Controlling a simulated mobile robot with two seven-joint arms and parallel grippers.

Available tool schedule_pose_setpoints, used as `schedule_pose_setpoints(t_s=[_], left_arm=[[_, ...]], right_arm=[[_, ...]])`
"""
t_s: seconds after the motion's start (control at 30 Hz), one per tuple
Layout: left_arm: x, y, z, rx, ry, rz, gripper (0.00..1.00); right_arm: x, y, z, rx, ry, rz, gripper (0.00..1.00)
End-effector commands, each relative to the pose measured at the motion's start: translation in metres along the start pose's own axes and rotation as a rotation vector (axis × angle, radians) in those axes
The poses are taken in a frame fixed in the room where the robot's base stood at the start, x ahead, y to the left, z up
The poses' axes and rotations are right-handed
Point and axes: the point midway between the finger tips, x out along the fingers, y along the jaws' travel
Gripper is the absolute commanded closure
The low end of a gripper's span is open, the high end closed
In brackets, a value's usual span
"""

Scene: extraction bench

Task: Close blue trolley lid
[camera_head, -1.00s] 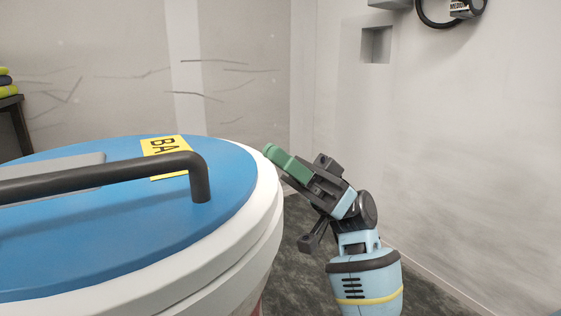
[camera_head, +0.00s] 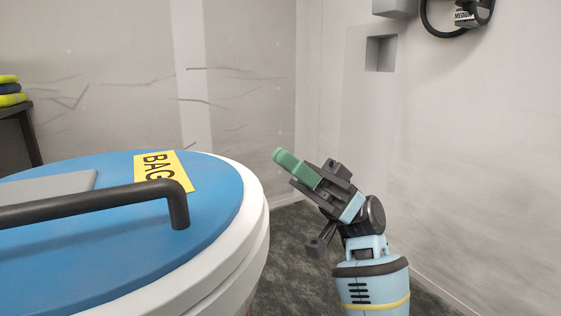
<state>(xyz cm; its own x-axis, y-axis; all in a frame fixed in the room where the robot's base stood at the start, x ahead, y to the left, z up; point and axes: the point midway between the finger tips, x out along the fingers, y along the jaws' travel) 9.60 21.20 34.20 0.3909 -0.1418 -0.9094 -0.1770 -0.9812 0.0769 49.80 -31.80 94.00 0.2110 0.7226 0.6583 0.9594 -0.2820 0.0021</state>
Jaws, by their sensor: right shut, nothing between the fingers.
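The blue trolley lid (camera_head: 120,245) lies flat on the round white trolley (camera_head: 235,262) at the left and looks closed on the part that shows. A black bar handle (camera_head: 110,203) runs across the trolley's near side, above the lid. A yellow label (camera_head: 165,170) with black letters and a grey panel (camera_head: 50,187) are on the lid. My right gripper (camera_head: 283,160), with green fingers, is right of the trolley's rim, apart from it, and shut on nothing. My left gripper is not in view. The trolley's left side is out of frame.
A dark shelf (camera_head: 22,125) with folded yellow and dark items (camera_head: 10,92) stands at the far left. A pale wall (camera_head: 470,190) is close on the right, with a black hose-like loop (camera_head: 430,22) high up. Dark floor (camera_head: 290,255) is open between trolley and wall.

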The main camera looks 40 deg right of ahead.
Motion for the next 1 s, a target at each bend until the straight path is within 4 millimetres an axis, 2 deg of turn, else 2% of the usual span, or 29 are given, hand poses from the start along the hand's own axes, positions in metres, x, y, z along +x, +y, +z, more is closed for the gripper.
schedule_pose_setpoints(t_s=[0.03, 0.2, 0.4, 1.0], left_arm=[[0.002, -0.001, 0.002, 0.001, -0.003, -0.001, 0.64], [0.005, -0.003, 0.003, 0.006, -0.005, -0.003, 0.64], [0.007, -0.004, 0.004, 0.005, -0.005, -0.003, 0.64], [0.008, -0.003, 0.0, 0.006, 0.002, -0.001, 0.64]], right_arm=[[-0.012, 0.001, 0.001, 0.002, 0.0, 0.003, 1.0], [-0.042, 0.0, -0.001, -0.002, 0.001, 0.002, 1.0], [-0.061, 0.0, -0.003, -0.003, 0.001, -0.001, 1.0], [-0.064, -0.001, -0.004, -0.004, 0.002, -0.002, 1.0]])
